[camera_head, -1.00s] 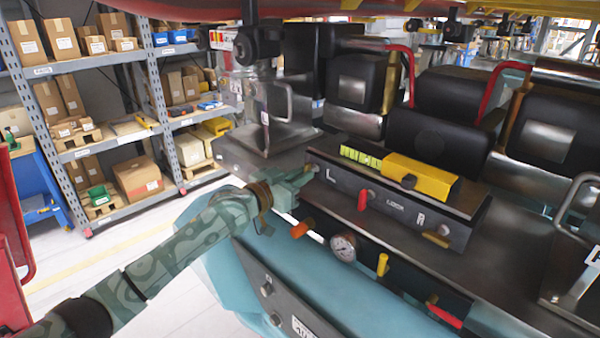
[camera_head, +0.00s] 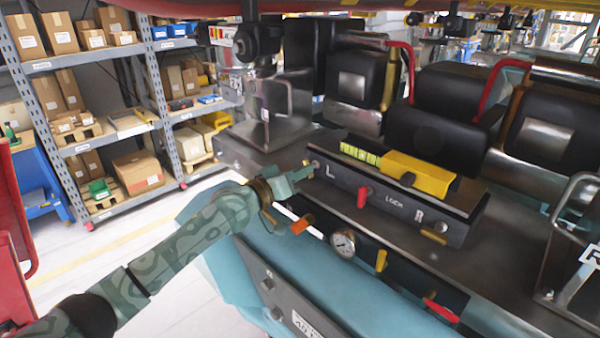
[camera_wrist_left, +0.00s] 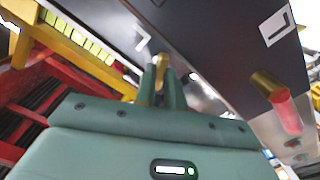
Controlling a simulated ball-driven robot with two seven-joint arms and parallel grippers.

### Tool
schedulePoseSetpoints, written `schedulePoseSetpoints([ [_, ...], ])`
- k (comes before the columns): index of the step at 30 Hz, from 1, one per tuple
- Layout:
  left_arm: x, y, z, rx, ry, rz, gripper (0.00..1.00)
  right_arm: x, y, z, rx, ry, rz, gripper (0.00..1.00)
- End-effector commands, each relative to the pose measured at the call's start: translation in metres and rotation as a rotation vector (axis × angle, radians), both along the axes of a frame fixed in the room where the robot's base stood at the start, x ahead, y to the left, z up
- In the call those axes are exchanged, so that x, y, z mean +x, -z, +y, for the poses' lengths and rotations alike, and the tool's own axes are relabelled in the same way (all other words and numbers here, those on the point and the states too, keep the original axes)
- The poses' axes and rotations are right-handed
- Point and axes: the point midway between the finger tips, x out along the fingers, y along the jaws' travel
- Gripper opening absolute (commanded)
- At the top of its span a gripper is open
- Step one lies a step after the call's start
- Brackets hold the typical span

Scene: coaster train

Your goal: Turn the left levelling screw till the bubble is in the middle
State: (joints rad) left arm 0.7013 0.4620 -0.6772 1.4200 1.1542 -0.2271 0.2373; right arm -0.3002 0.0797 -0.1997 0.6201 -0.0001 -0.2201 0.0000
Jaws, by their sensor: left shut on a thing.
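The left levelling screw (camera_wrist_left: 163,61) is a small brass knob on the dark front panel (camera_head: 345,183), beside the letter L. My left gripper (camera_wrist_left: 162,75) is shut on it, one finger on each side. In the head view my left gripper (camera_head: 307,172) is at the panel's left end, and its fingers hide most of the screw. The yellow spirit level (camera_head: 425,177) lies on top of the panel's box, with a yellow-green vial (camera_head: 360,154) at its left. The vial also shows in the left wrist view (camera_wrist_left: 80,37). The bubble is too small to place surely. My right gripper is not in view.
A red lock knob (camera_head: 363,197) and the brass right screw (camera_head: 434,236) are on the same panel. Shelves with boxes (camera_head: 138,171) stand at the left, beyond open floor.

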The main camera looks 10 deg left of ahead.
Motion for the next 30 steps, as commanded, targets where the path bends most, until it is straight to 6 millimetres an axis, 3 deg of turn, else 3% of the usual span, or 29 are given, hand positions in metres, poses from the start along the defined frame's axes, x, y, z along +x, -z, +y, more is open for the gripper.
schedulePoseSetpoints([
  [11,0.000,0.002,0.000,-0.001,0.000,0.005,0.00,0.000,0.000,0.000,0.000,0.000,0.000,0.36],
  [12,0.000,0.002,0.000,-0.001,0.000,0.005,0.19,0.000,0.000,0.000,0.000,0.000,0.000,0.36],
  [14,0.000,0.002,0.000,-0.001,0.000,0.005,0.33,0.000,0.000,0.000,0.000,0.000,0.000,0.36],
  [24,-0.003,0.001,0.002,-0.002,0.000,0.002,0.33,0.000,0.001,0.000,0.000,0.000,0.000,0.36],
  [30,-0.031,0.003,0.021,0.000,-0.001,0.003,0.33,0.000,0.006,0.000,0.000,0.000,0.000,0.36],
])
